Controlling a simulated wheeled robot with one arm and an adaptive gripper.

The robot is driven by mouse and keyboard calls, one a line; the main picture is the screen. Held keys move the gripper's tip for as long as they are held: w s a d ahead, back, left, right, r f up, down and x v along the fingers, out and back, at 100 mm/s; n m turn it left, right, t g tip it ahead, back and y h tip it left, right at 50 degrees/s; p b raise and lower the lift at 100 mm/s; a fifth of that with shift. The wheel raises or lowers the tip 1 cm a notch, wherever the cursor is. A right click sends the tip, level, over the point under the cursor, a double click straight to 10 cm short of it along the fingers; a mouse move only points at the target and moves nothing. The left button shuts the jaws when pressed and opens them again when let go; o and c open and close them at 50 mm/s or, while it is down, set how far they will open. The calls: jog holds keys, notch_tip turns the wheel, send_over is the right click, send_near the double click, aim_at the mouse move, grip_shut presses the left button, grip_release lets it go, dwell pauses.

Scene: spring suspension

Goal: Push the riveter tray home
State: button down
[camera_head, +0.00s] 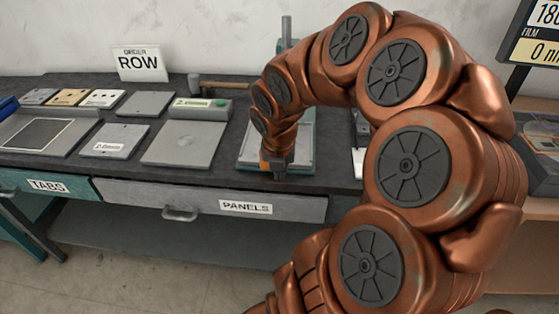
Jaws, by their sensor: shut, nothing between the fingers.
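The riveter, a teal machine with an upright post (286,28), stands on the dark bench behind my arm. Its teal-edged base (302,160) has a pale grey top, which appears to be the tray (252,152). My arm hides most of the machine, so I cannot tell how far in the tray sits. My gripper (278,176) is shut and empty, pointing down at the front part of the base. I cannot tell whether it touches the tray.
Left on the bench (224,172) lie grey plates (184,146), small panels (96,98), and a hammer (225,85) behind. An "ORDER ROW" sign (141,64) stands at the back. Below are a PANELS drawer (215,200) and a TABS drawer (48,188). A display (537,35) stands right.

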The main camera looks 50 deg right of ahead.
jog(key=shift+w+d+f+p, duration=0.45)
jog(key=shift+w+d, duration=0.2)
jog(key=shift+d, duration=0.25)
jog(key=shift+w+d+f+p, duration=0.3)
jog(key=shift+w+d+f, duration=0.25)
jog(key=shift+d, duration=0.35)
jog(key=shift+w+d+r, duration=0.1)
jog(key=shift+w, duration=0.05)
